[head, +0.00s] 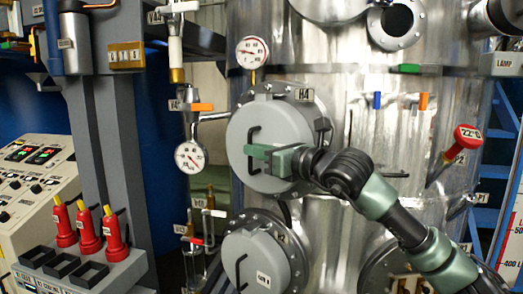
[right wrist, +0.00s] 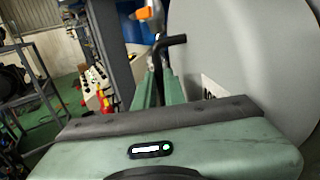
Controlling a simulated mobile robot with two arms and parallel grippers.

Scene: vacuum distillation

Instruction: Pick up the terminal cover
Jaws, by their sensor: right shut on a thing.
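A round grey cover (head: 240,125) with a black bar handle sits on the upper flange marked H4 on the metal vessel; I take it as the terminal cover. My right gripper (head: 257,152) reaches in from the right and is shut on the cover's handle. In the right wrist view, the green fingers (right wrist: 158,88) close around the black handle (right wrist: 168,45), and the cover's grey face (right wrist: 240,50) fills the right side. The cover appears against its flange; any gap behind it is hidden. My left gripper is not in view.
A second grey round cover (head: 258,262) with a handle sits below. Gauges (head: 252,52) and valves stand close left of the upper cover. A red thermometer (head: 465,137) juts out at the right. Red-handled tools (head: 88,230) stand in a rack at the left.

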